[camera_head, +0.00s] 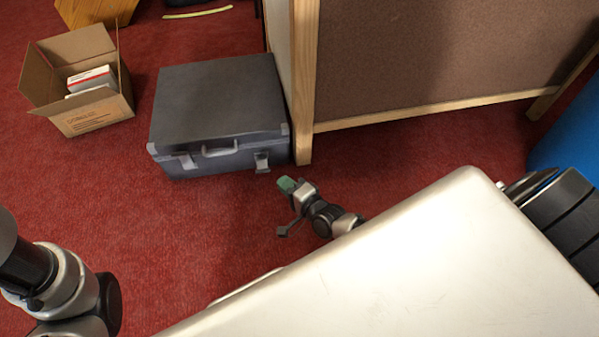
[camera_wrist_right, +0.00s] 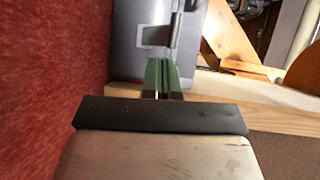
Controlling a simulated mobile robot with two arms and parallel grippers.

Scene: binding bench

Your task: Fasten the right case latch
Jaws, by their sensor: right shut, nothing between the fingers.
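The dark grey case (camera_head: 215,100) stands on the red carpet with its lid down. Its right latch (camera_head: 262,162) is on the front near the right corner and appears to jut outward; whether it is hooked I cannot tell. The left latch (camera_head: 188,161) and the handle (camera_head: 220,149) are on the same front. My right gripper (camera_head: 287,184), with green fingertips, is in front of the case, just right of and nearer than the right latch. In the right wrist view the shut, empty fingers (camera_wrist_right: 162,76) point toward the latch (camera_wrist_right: 157,36), apart from it. My left gripper is out of view.
A wood-framed brown panel (camera_head: 304,80) stands close against the case's right side. An open cardboard box (camera_head: 95,115) with white packets sits to the left. A blue object (camera_head: 570,145) is at the far right.

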